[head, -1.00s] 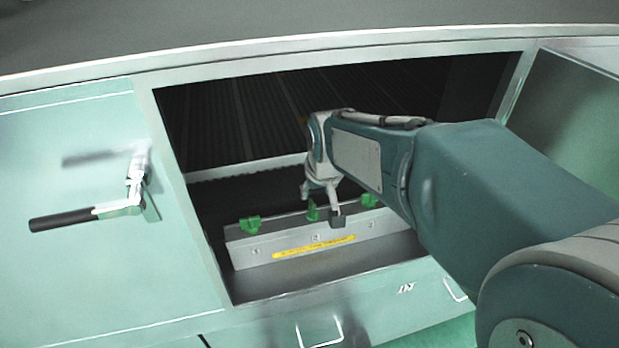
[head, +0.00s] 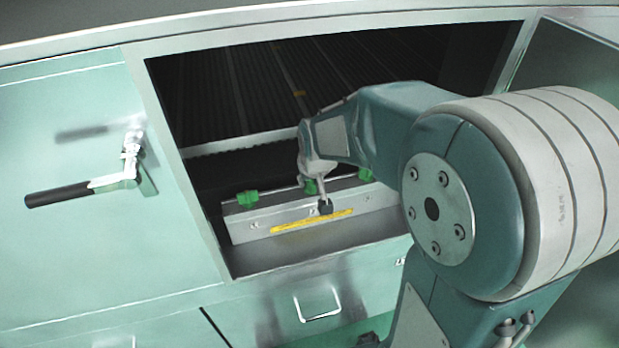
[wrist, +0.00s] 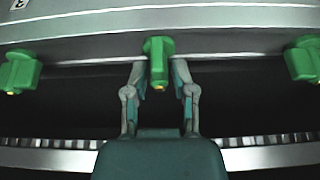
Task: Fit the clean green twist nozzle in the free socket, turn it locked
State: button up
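Three green nozzles sit along a grey manifold bar (head: 290,216). The middle nozzle (wrist: 157,60) stands in the centre of the wrist view, its narrow side toward the camera. In the head view it (head: 310,187) is partly hidden by my gripper. My gripper (wrist: 158,72) has one finger on each side of this nozzle, with slim gaps, and looks open. In the head view my gripper (head: 320,203) points down at the bar. The left nozzle (head: 247,198) also shows in the wrist view (wrist: 20,71). The right nozzle (head: 365,175) shows there too (wrist: 302,60). No free socket is discernible.
The bar lies inside a cabinet opening with a metal frame (head: 178,165). A yellow label strip (head: 312,221) runs along its front. A black-handled lever (head: 90,188) is on the left panel. Dark empty space lies behind the bar.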

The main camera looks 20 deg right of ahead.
grip_shut()
jog(key=n+y, duration=0.1)
jog(key=n, duration=0.3)
jog(key=shift+y, duration=0.3)
jog(key=shift+n+g+y, duration=0.4)
jog(key=shift+n, duration=0.8)
jog(key=n, duration=0.2)
jog(key=shift+n+y, duration=0.3)
jog(key=shift+y, duration=0.1)
jog(key=n+g, duration=0.1)
jog(key=n, duration=0.2)
jog(key=shift+s+n+g+y, duration=0.1)
jog(key=shift+n+g+y, duration=0.3)
